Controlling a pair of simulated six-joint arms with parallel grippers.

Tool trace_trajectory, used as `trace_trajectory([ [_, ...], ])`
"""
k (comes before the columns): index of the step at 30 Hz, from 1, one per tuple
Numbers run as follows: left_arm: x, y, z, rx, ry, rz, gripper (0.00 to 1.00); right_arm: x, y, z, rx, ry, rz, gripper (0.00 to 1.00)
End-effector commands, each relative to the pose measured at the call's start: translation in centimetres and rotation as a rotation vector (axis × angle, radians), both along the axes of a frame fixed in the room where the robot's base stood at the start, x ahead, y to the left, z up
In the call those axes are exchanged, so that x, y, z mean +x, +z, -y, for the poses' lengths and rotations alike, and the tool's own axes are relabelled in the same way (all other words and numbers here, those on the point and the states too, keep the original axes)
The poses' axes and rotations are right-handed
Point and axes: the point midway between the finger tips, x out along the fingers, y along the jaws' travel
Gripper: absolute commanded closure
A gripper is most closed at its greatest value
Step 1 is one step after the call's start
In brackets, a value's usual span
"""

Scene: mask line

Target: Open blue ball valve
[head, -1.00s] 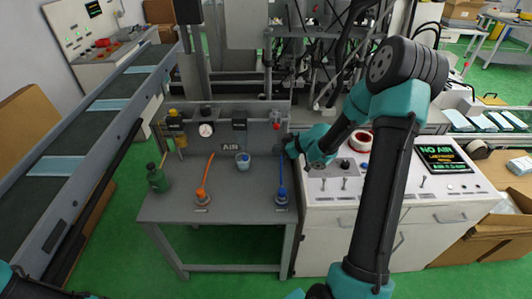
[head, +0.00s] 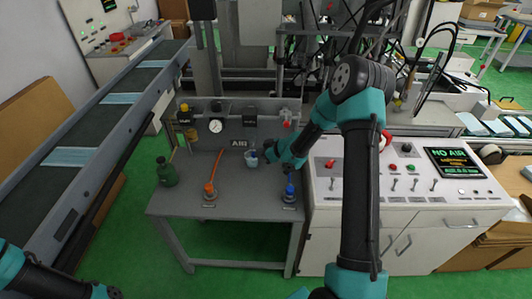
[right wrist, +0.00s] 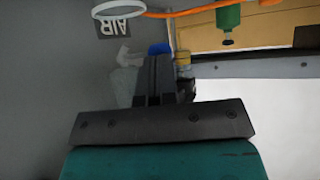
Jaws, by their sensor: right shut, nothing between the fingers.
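The blue ball valve (head: 290,191) sits at the front right of the grey table. Only a short blue part above its base shows in the head view; my arm covers the space behind it.
A gauge (head: 215,126) is on the back panel. A control panel (head: 400,200) adjoins on the right.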

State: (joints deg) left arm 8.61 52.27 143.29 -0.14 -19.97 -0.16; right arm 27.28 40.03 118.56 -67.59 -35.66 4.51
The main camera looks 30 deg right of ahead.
Motion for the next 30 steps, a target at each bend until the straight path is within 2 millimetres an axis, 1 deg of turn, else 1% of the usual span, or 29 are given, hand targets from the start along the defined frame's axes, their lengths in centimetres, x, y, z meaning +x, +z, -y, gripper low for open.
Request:
trace_trajectory([
  [10, 0.0, 0.0, 0.0, 0.000, 0.000, 0.000, 0.57, 0.1, 0.0, -0.2, 0.000, 0.001, 0.000, 1.00],
  [15, 0.0, 0.0, 0.0, 0.000, 0.000, 0.000, 0.57, 0.4, 0.0, -1.7, 0.000, 0.004, 0.001, 1.00],
  [18, 0.0, 0.0, 0.0, 0.000, 0.000, 0.000, 0.57, 0.6, 0.0, -2.3, 0.000, 0.001, 0.001, 1.00],
  [30, 0.0, 0.0, 0.0, 0.000, 0.000, 0.000, 0.57, 0.6, 0.0, -2.1, 0.000, 0.001, 0.001, 1.00],
])
